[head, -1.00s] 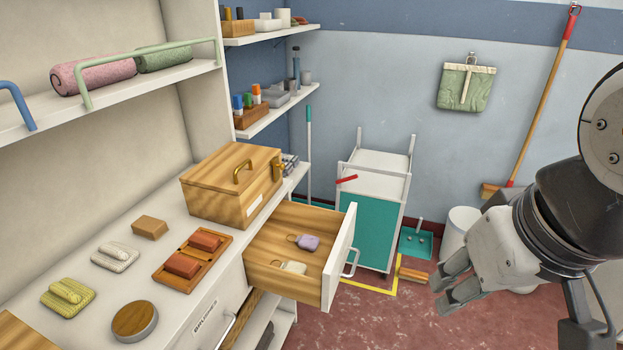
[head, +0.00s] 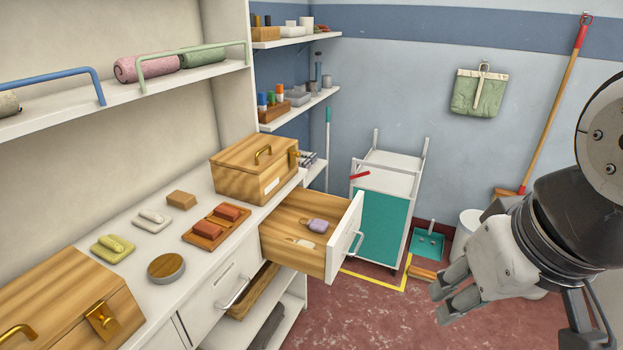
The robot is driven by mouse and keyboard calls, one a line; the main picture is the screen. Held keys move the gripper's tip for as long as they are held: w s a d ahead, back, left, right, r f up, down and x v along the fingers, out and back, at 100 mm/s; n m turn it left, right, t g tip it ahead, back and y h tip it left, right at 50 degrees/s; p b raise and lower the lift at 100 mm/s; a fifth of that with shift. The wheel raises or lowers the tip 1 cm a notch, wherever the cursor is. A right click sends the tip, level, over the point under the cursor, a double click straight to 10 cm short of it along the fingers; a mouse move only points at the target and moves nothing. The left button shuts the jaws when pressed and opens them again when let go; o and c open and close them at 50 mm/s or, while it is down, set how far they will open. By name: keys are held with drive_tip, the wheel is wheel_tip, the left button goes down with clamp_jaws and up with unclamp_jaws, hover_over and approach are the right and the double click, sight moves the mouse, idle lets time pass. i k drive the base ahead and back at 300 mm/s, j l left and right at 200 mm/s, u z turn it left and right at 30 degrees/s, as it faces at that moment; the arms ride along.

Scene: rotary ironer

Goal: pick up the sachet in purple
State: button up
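The purple sachet (head: 318,226) lies in the open wooden-lined drawer (head: 283,215), toward its front panel, with a small loop at its left end. A cream sachet (head: 304,243) lies in the same drawer, nearer to me. My gripper (head: 441,303) hangs at the right of the head view, in front of the floor and well to the right of the drawer. Its two fingers are apart and hold nothing. Nothing hides the purple sachet.
The drawer's white front (head: 345,236) juts out from the counter. A wooden box (head: 254,168) stands on the counter behind it, with soaps and brushes to the left. A white-and-teal cart (head: 380,226) stands beyond the drawer. Red floor (head: 370,315) in front is clear.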

sight(321, 227)
drive_tip(key=i+l+u, duration=0.2)
drive_tip(key=i, duration=0.9)
